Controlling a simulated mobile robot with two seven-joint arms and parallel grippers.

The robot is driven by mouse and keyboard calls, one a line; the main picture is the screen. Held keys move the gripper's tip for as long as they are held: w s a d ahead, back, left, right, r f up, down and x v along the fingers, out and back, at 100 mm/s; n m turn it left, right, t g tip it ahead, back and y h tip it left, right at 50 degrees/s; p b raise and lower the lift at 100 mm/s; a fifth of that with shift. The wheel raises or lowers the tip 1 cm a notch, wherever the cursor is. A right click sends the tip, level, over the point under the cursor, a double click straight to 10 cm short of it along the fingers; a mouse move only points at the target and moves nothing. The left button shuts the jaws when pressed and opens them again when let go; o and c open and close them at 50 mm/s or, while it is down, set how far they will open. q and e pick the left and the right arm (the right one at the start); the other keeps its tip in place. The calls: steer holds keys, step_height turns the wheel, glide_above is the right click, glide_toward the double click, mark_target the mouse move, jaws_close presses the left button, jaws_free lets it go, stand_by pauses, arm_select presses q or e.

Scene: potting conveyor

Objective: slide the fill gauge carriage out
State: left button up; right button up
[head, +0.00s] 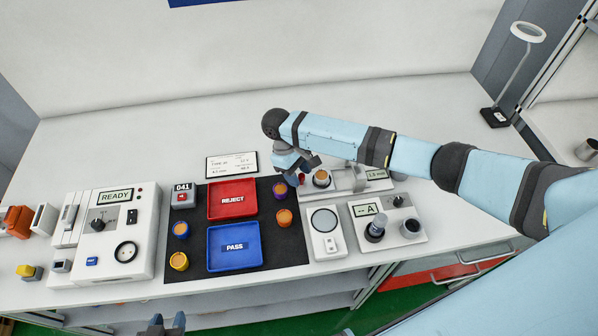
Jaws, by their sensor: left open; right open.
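The fill gauge (345,190) is a grey-white device with a small display (375,175), right of the dark mat. A round piece with an orange-brown top (321,178) sits at its left part. A small red part (301,179) shows beside it, partly behind my fingers. I cannot clearly make out the carriage's outline. My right gripper (303,171) is open, pointing down at the gauge's left end; contact cannot be told. My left gripper (167,321) is open and empty at the bottom edge of the view, in front of the table.
A dark mat (270,250) holds a red REJECT tray (233,212), a blue PASS tray (249,258) and several small orange-topped pots. A READY console (143,215) stands left. A round-plate device (318,245) and a meter (395,240) stand in front of the gauge.

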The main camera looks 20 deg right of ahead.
steer(key=shift+r, duration=0.15)
steer(key=v, duration=1.3)
steer(key=shift+w+a+r, duration=0.2)
